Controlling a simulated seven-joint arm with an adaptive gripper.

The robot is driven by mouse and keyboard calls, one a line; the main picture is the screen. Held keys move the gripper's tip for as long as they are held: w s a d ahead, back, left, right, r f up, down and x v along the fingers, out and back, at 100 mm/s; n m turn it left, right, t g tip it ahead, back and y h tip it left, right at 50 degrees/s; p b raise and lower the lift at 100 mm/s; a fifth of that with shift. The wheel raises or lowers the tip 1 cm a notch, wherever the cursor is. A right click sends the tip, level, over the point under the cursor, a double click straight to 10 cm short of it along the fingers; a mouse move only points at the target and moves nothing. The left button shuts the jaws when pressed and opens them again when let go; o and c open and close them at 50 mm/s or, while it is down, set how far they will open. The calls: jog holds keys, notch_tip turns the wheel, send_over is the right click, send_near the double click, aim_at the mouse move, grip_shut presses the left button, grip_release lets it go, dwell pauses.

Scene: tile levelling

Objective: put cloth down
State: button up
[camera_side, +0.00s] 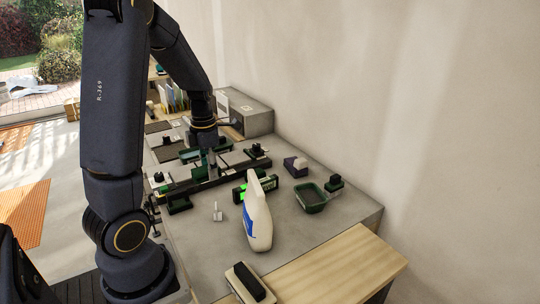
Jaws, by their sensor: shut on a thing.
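My gripper (209,152) is at the middle of the grey work table (335,235), low over the tile fixture (215,176). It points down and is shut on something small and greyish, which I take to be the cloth. The cloth is too small and too much covered by the fingers to make out its shape, or whether it touches the surface below. Pale tiles (234,158) lie beside the gripper in the fixture.
A white bottle with a blue label (258,222) stands in front. A green tray (311,200), a purple-and-white block (295,166) and a level with a lit green display (240,191) are nearby. A black-handled float (249,283) lies at the front. The table's right side has free room.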

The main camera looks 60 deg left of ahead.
jog(key=w+a+f, duration=0.2)
jog(key=w, duration=0.1)
jog(key=w+a+f, duration=0.2)
jog(key=w+f, duration=0.1)
jog(key=w+a+f, duration=0.2)
jog(key=w+f, duration=0.1)
jog(key=shift+w+a+f, duration=0.15)
jog(key=shift+w, duration=0.05)
jog(key=shift+w+a+f, duration=0.1)
jog(key=shift+w+f, duration=0.05)
jog(key=shift+f, duration=0.85)
jog(key=shift+w+a+f, duration=0.1)
jog(key=shift+w+f, duration=0.05)
jog(key=shift+f, duration=0.8)
jog(key=o, duration=0.9)
jog(key=shift+f, duration=0.15)
jog(key=shift+c, duration=0.2)
